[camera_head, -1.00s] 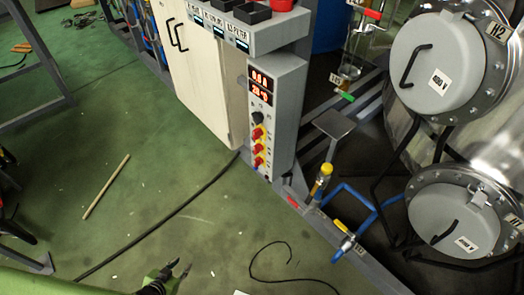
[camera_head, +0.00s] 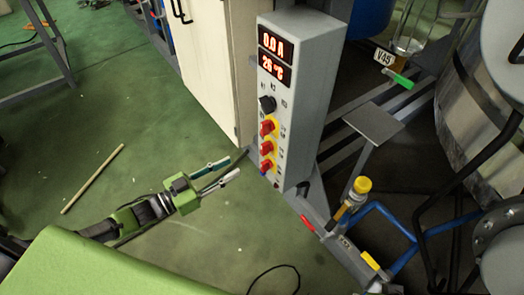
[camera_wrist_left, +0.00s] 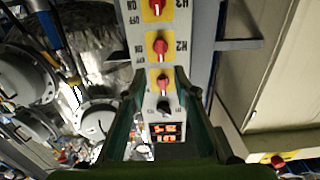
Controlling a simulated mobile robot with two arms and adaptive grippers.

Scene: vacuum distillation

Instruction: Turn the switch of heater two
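The control box (camera_head: 297,88) stands upright with a lit red display above a column of knobs. The heater two switch (camera_head: 267,147) is the middle of three red knobs on yellow plates. In the left wrist view the panel is upside down, and this switch (camera_wrist_left: 160,46) is marked H2, with ON and OFF lettering beside it. Its exact setting is hard to tell. My left gripper (camera_head: 241,163) is open and empty, its two fingers apart, just left of the lower red knobs, apparently not touching them. My right gripper is not in view.
A black knob (camera_head: 267,104) sits above the red ones. A pale cabinet (camera_head: 205,65) stands behind the box. A yellow-capped valve (camera_head: 361,185) and blue pipes (camera_head: 405,235) lie to the right. The green floor on the left is mostly clear.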

